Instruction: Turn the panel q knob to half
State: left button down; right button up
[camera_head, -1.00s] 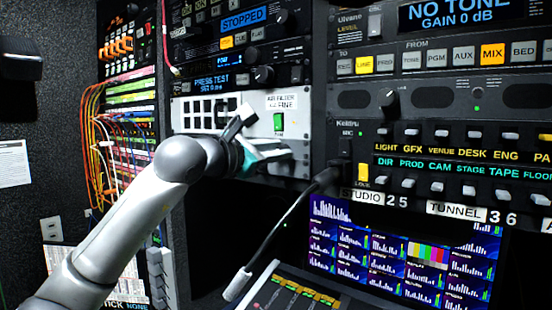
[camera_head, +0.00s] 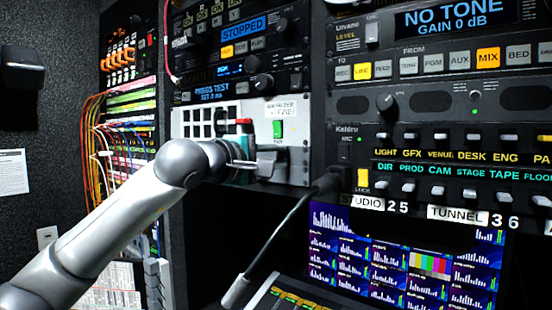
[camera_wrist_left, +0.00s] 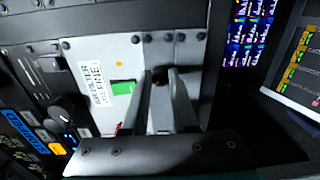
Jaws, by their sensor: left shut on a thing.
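A light grey panel (camera_head: 300,150) with a green switch (camera_head: 278,129) and an "AIR FILTER" label is in the rack, left of centre in the head view. My left gripper (camera_head: 268,160) is at its lower part. In the left wrist view, the fingers of my left gripper (camera_wrist_left: 164,82) are shut on a small dark knob (camera_wrist_left: 160,76) on this panel, right of the green switch (camera_wrist_left: 123,87). The fingers hide much of the knob, and I cannot read its pointer. No "q" marking is legible. My right gripper is not in view.
Other black knobs sit on nearby units, one above (camera_head: 264,82) and one to the right (camera_head: 388,103). A black gooseneck cable (camera_head: 290,222) hangs right of my gripper. Below are a monitor (camera_head: 400,262) and a console. Coloured cables (camera_head: 93,130) run at the left.

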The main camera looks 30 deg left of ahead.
pick_arm(q)
jog(key=m, duration=0.3)
jog(key=shift+m, duration=0.3)
jog(key=shift+f+m, duration=0.1)
jog(key=shift+m, duration=1.5)
jog(key=c, duration=0.7)
grip_release()
jog(key=shift+s, duration=0.1)
jog(key=s+b, duration=0.8)
jog(key=s, duration=0.7)
jog(key=shift+a, duration=0.45)
